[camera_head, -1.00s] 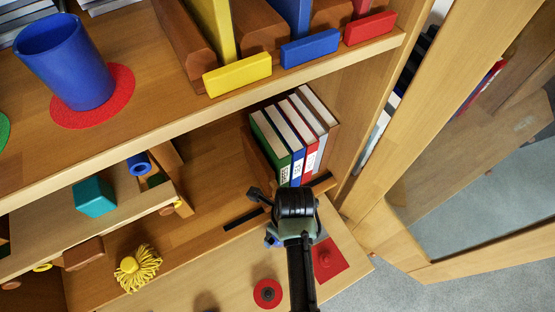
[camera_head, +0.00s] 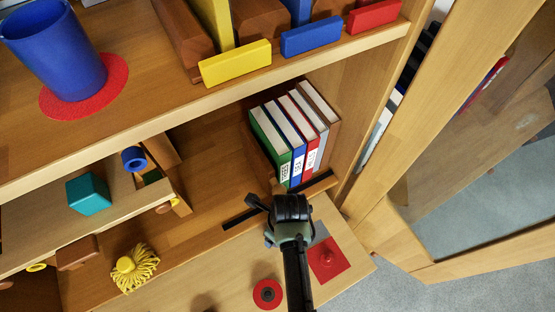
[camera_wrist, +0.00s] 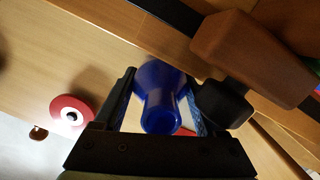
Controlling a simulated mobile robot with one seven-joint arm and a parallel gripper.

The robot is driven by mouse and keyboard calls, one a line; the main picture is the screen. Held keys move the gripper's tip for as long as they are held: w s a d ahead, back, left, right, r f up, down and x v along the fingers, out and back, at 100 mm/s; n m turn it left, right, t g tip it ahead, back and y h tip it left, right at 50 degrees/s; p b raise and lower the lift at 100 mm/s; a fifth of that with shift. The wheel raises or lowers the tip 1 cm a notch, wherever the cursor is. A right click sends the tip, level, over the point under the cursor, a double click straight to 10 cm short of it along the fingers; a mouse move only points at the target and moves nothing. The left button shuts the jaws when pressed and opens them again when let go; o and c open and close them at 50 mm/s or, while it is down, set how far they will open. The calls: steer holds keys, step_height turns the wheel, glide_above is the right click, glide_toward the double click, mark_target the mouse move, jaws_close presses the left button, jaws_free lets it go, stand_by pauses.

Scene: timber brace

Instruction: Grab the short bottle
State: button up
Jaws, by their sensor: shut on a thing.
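My gripper shows in the wrist view (camera_wrist: 160,110) with its two fingers on either side of a blue bottle (camera_wrist: 161,95). The fingers are shut on the bottle, whose narrow neck points toward the camera. In the head view my gripper (camera_head: 272,218) is in front of the lower shelf, below the row of books. My own wrist hides most of the bottle there.
A red disc with a dark centre (camera_head: 267,294) and a red square with a knob (camera_head: 327,260) lie on the low board. Several books (camera_head: 295,135) stand above my gripper. A yellow tasselled thing (camera_head: 134,267) lies left. A brown block (camera_wrist: 245,55) is close by in the wrist view.

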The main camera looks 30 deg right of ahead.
steer(key=c, duration=0.3)
steer(key=shift+r, duration=0.1)
